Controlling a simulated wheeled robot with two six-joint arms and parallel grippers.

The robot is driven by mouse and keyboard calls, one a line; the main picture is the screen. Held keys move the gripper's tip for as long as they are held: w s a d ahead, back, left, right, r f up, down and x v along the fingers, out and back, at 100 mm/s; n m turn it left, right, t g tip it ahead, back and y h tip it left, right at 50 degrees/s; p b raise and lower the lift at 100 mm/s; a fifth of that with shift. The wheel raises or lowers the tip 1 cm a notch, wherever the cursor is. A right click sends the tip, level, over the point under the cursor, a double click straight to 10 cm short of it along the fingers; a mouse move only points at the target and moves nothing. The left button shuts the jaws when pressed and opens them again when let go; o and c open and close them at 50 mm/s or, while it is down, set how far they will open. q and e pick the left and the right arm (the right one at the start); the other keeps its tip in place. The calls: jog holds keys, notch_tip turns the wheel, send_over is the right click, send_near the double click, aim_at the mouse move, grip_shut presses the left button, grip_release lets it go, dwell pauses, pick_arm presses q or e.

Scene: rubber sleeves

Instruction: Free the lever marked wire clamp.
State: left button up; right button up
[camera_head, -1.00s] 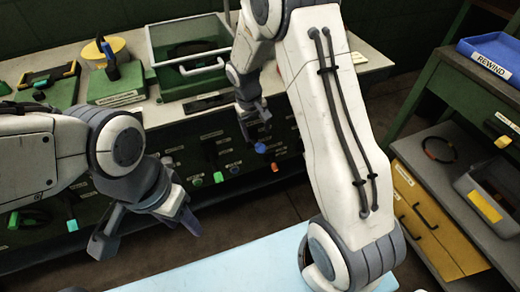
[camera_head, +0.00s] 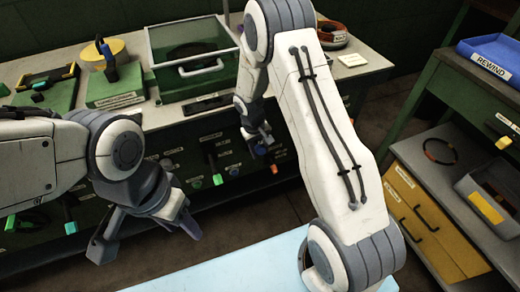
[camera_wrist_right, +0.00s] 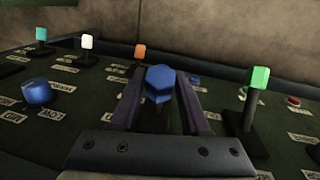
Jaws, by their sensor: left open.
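My right gripper (camera_head: 262,141) is low at the dark lever panel (camera_head: 215,140) in the head view. In the right wrist view its two fingers (camera_wrist_right: 158,92) stand on either side of a blue, faceted lever top (camera_wrist_right: 159,80). I cannot tell whether they press on it. Other levers have green (camera_wrist_right: 260,78), orange (camera_wrist_right: 140,51), white (camera_wrist_right: 88,41) and teal (camera_wrist_right: 41,34) tops. The labels are too small or turned to read, so I cannot tell which one says wire clamp. My left gripper (camera_head: 145,238) is open and empty, left of the panel's middle.
A blue round knob (camera_wrist_right: 38,91) and a red button (camera_wrist_right: 293,101) are on the panel. A glass-walled box (camera_head: 195,65) stands on the worktop above. A blue tray marked REWIND (camera_head: 490,60) is at the right. A light blue surface (camera_head: 220,272) lies in front.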

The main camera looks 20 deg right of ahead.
grip_shut()
dwell(1.2)
